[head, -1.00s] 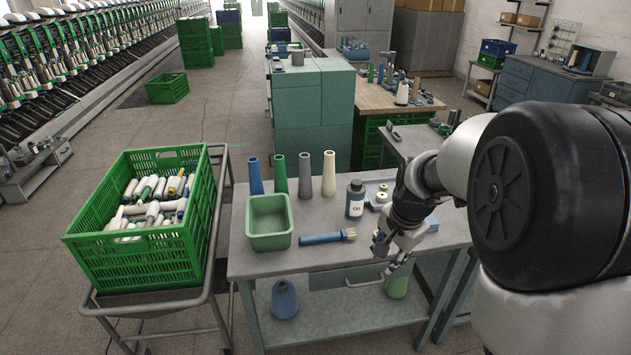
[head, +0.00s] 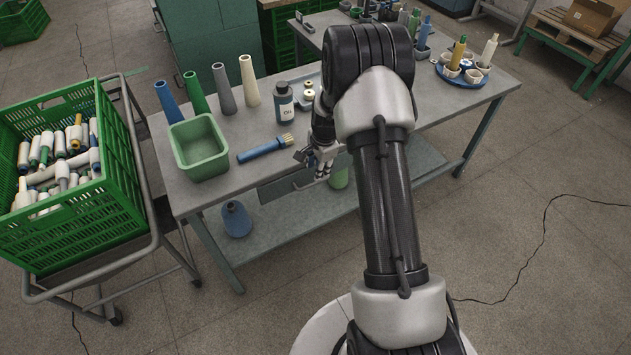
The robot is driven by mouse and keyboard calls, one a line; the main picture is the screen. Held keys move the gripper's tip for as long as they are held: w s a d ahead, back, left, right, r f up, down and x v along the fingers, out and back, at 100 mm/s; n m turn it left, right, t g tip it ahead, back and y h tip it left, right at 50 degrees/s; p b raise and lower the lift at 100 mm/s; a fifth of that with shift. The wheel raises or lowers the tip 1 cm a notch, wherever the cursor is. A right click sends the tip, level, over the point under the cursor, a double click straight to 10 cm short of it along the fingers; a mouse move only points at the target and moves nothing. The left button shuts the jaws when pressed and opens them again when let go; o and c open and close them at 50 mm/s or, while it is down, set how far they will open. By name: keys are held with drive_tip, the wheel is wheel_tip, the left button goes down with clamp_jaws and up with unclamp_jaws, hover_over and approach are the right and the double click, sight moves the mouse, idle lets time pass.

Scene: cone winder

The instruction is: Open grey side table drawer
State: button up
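The grey side table (head: 232,125) stands ahead of me with its drawer (head: 272,191) under the front edge of the top. The drawer looks closed, though my arm covers its right part. A light bar handle (head: 301,185) shows on the drawer front. My gripper (head: 322,174) points down at the table's front edge, at the right end of the visible handle. Whether it touches the handle, and whether its fingers are open or shut, I cannot tell at this size.
A blue container (head: 236,219) and a green one (head: 339,178) are on the lower shelf. A crate trolley (head: 158,240) stands left. Floor is free at right.

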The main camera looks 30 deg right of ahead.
sight(316, 183)
drive_tip(key=f, duration=0.2)
drive_tip(key=w+f+b, duration=0.1)
drive_tip(key=f, duration=0.2)
drive_tip(key=f+b, duration=0.1)
drive_tip(key=f, duration=0.2)
drive_tip(key=shift+w+f, duration=0.1)
drive_tip(key=shift+w, duration=0.2)
clamp_jaws()
idle(0.3)
